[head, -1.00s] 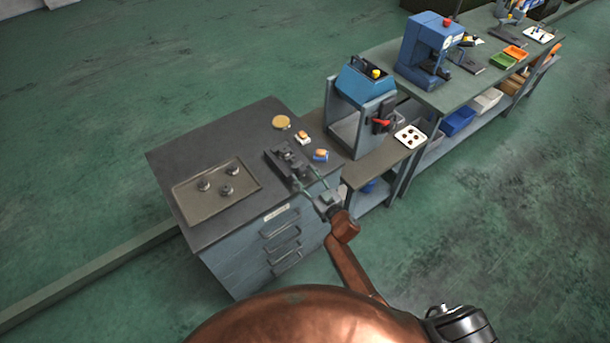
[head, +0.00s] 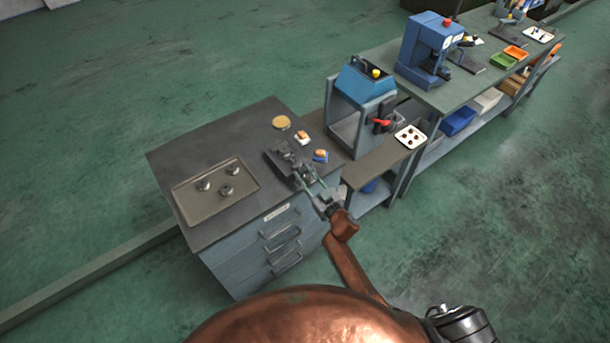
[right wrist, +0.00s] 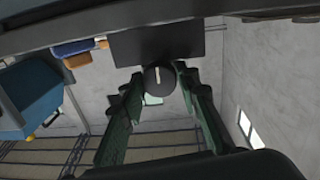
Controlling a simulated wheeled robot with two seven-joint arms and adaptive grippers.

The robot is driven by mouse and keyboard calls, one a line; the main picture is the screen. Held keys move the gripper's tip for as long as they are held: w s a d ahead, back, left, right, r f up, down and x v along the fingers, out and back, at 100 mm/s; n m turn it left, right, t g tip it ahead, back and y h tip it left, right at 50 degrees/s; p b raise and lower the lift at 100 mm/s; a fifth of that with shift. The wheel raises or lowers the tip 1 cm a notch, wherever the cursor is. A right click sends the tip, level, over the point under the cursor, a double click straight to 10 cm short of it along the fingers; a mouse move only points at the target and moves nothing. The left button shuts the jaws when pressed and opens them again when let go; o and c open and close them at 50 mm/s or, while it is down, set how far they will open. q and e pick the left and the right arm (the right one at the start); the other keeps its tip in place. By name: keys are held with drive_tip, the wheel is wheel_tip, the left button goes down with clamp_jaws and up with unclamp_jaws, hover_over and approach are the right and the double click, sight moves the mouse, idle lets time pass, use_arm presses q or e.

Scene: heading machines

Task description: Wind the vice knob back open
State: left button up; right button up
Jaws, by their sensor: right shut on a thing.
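The dark vice (head: 284,158) sits near the right edge of the dark-topped cabinet (head: 235,135). My right gripper (head: 306,179) reaches the vice's near end, its green fingers closed together there. In the right wrist view the round dark vice knob (right wrist: 158,83) has a pale, nearly upright mark on its face. The right gripper also shows in that view (right wrist: 158,80), with one finger on each side of the knob, shut on it. In the head view the knob is too small and covered to make out. My left gripper is not in view.
Small orange-topped blocks (head: 320,155) and a tan disc (head: 281,122) lie near the vice.

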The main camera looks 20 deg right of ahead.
drive_tip(key=shift+n, duration=0.4)
drive_tip(key=n+b, duration=0.1)
drive_tip(key=n, duration=0.1)
drive_tip(key=n+b, duration=0.1)
drive_tip(key=shift+f+n+b, duration=0.2)
drive_tip(key=shift+n+b, duration=0.15)
drive_tip(key=shift+n, duration=0.05)
drive_tip(key=n+b, duration=0.2)
drive_tip(key=n, duration=0.2)
drive_tip(key=shift+n+y+b, duration=0.3)
drive_tip(key=shift+n, duration=0.1)
drive_tip(key=n+b, duration=0.2)
drive_tip(key=n, duration=0.2)
drive_tip(key=shift+n+b, duration=0.3)
drive_tip(key=shift+n, duration=0.1)
drive_tip(key=shift+n+y+b, duration=0.4)
drive_tip(key=shift+n+b, duration=0.55)
drive_tip(key=shift+n, duration=1.05)
drive_tip(key=o, duration=1.2)
drive_tip(key=shift+c, duration=0.2)
drive_tip(key=shift+r, duration=0.1)
